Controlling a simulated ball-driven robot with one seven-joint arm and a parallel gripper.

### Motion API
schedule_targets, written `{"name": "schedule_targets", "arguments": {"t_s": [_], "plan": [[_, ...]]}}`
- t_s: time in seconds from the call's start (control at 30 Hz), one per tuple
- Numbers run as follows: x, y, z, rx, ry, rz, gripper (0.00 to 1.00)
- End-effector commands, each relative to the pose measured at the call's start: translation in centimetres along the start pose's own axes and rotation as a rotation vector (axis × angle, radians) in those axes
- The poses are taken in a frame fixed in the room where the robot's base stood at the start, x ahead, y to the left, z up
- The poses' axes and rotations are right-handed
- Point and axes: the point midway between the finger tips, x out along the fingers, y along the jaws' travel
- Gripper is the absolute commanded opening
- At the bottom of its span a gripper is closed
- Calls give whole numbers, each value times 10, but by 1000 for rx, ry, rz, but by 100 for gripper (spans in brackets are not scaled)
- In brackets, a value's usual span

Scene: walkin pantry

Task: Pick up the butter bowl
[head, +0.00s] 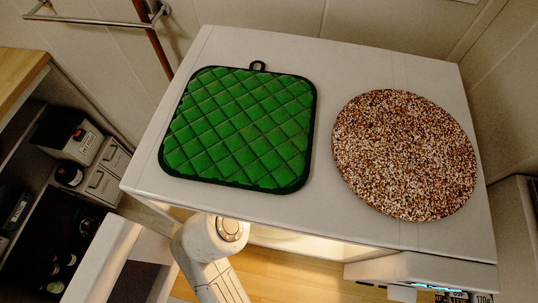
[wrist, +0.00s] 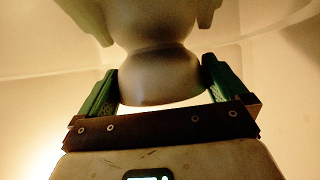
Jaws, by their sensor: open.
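In the wrist view a pale, rounded bowl (wrist: 160,82), which I take to be the butter bowl, sits between the fingers of my gripper (wrist: 160,67). The gripper is open, with one green-padded finger on each side of the bowl. I cannot tell whether either finger touches it. A similar pale shape with green pieces beside it shows above the bowl and looks like a reflection. In the head view the bowl and my gripper are hidden; my arm passes below the front edge of the white top.
A green quilted pot holder (head: 240,128) and a round speckled mat (head: 404,155) lie on the white appliance top (head: 325,100). A lit space shows below its front edge. Dark shelves with bottles and boxes (head: 72,140) stand at left. A towel rail (head: 95,22) is on the wall.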

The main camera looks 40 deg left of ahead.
Motion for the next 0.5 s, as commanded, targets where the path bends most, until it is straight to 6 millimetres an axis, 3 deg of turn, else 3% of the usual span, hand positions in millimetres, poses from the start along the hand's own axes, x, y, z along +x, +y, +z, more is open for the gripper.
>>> {"name": "schedule_targets", "arguments": {"t_s": [0.13,0.5], "plan": [[-1,0,-1,0,0,0,98],[-1,0,-1,0,1,0,63]]}}
